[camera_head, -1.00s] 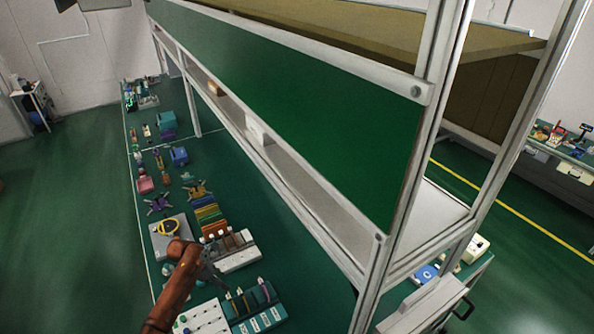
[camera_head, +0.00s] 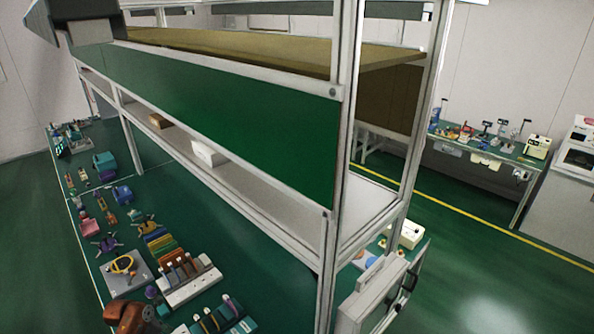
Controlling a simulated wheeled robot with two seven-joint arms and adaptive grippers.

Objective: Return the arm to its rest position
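No other arm shows. Beside it on the bench lie a grey plate with a yellow ring (camera_head: 122,266), a white rack with brown-handled tools (camera_head: 190,278) and a teal tray (camera_head: 222,318).
A shelf frame with a green panel (camera_head: 230,115) stands along the bench. A white box (camera_head: 209,153) sits on its lower shelf. A white cabinet (camera_head: 372,300) stands at the near end. A second bench (camera_head: 480,155) is at the back right. The green floor (camera_head: 470,280) at right is clear.

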